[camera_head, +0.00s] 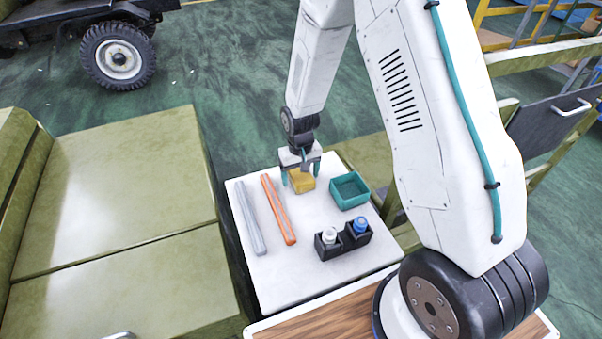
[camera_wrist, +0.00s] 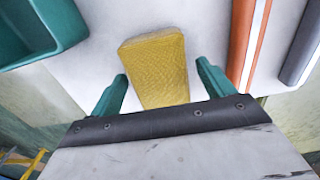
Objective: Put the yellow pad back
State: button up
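The yellow pad (camera_head: 302,181) lies on the white tabletop (camera_head: 310,270) near its far edge. My gripper (camera_head: 302,180) is directly over the pad, pointing down. In the wrist view the pad (camera_wrist: 157,68) lies between the two green fingers of my gripper (camera_wrist: 160,88), with a gap on each side. The fingers are apart and do not appear to grip it. A green open tray (camera_head: 349,190) stands to the right of the pad. It looks empty in the head view, and part of it (camera_wrist: 40,35) shows at the upper left of the wrist view.
An orange bar (camera_head: 279,210) and a grey bar (camera_head: 250,218) lie left of the pad. A black holder (camera_head: 343,239) with a white-capped and a blue-capped bottle stands nearer me. Olive seats (camera_head: 120,190) flank the table on the left.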

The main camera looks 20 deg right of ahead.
jog(key=shift+r, duration=0.1)
notch_tip(320, 180, up, 12)
dwell(0.5)
notch_tip(320, 180, up, 11)
send_over(300, 173)
jog(key=s+d, duration=0.1)
jog(key=s, duration=0.5)
jog(key=s+r, duration=0.4)
jog(key=s, duration=0.4)
jog(key=s+d+r, duration=0.1)
jog(key=s+r, duration=0.3)
jog(key=s, duration=0.4)
jog(key=s+d+r+t, duration=0.1)
jog(key=s+r, duration=0.4)
jog(key=s, duration=0.3)
jog(key=shift+d, duration=0.2)
